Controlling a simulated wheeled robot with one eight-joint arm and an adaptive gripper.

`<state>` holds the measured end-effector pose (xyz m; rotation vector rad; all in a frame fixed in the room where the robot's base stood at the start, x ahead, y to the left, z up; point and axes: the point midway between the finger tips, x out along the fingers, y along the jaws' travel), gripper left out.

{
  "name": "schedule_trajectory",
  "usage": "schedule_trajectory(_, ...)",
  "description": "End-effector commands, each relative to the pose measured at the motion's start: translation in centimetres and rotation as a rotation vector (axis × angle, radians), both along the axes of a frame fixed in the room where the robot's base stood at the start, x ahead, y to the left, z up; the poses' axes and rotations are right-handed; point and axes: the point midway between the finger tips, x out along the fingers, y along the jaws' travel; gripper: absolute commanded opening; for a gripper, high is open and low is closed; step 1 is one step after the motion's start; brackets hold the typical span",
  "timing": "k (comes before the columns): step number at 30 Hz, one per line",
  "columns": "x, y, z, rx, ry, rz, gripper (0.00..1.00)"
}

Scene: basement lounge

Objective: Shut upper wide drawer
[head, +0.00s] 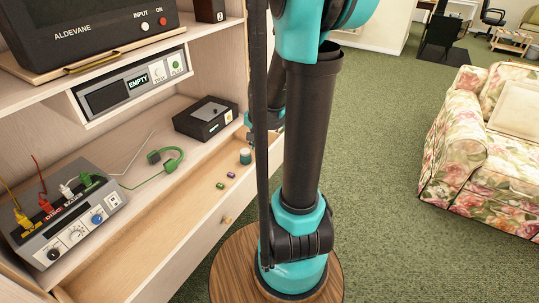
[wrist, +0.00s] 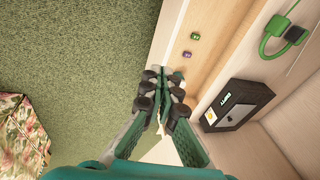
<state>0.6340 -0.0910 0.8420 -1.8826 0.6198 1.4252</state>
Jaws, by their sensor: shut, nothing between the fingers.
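The upper wide drawer (head: 187,228) is pulled out from the wooden cabinet at the left of the head view, with its inside and a small knob (head: 226,219) on its front showing. In the wrist view, the drawer (wrist: 207,58) shows at the upper middle. My gripper (wrist: 163,72) is shut and empty, over or beside the drawer's front edge; I cannot tell whether it touches. In the head view my arm mostly hides it.
A grey panel with coloured plugs (head: 72,232) and a black box (head: 206,117) stand on the shelf above the drawer. A floral sofa (head: 480,150) stands right; open green carpet (head: 385,150) lies between.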

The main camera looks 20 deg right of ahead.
Motion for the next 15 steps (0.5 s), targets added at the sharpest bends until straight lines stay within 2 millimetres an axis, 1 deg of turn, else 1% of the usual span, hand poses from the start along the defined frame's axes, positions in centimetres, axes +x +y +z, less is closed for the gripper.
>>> schedule_trajectory(1,1.7,-0.9,-0.4,0.026,0.010,-0.077,0.00)
schedule_trajectory(3,3.7,-2.2,-1.0,0.065,0.024,-0.193,0.00)
schedule_trajectory(8,8.0,-5.1,-2.9,0.153,0.058,-0.458,0.00)
schedule_trajectory(11,10.5,-7.2,-4.6,0.206,0.080,-0.623,0.00)
schedule_trajectory(15,13.6,-10.3,-7.4,0.278,0.112,-0.855,0.00)
